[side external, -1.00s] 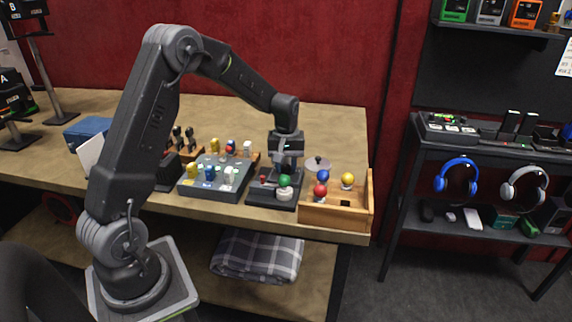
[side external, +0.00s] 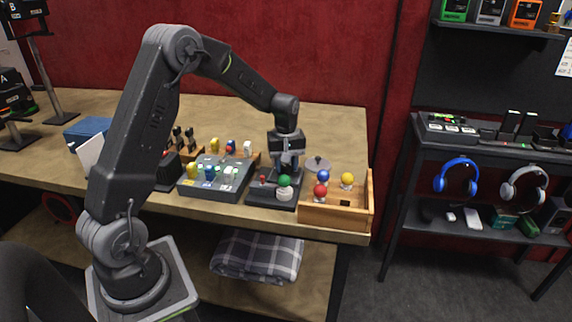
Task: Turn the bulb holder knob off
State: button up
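The bulb holder (side external: 262,200) is a dark block near the table's front edge. A green bulb (side external: 284,181) sits in its white socket (side external: 284,194), and a small red part (side external: 263,178) shows at its left. My gripper (side external: 287,170) points down over the back of the holder, behind the green bulb. Its fingertips are small and dark against the holder, so I cannot tell whether they touch a knob. The knob itself is not clearly visible.
A wooden box (side external: 335,217) with red (side external: 320,190), blue (side external: 323,175) and yellow (side external: 347,179) bulbs stands right of the holder. A grey panel (side external: 217,190) with several colored pieces stands left.

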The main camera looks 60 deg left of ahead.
aim_at(286, 166)
jog(key=o, duration=0.3)
jog(key=shift+o, duration=0.2)
notch_tip(286, 166, up, 14)
dwell(0.4)
jog(key=shift+f, duration=0.1)
jog(key=s+d+r+m+t, duration=0.3)
jog(key=s+d+r+m, duration=0.3)
jog(key=s+d, duration=0.45)
jog(key=s+d+f+m+t, duration=0.2)
jog(key=s+d+m, duration=0.5)
jog(key=s, duration=0.6)
jog(key=shift+d+f+t, duration=0.25)
jog(key=shift+d+t, duration=0.05)
jog(key=shift+d, duration=0.45)
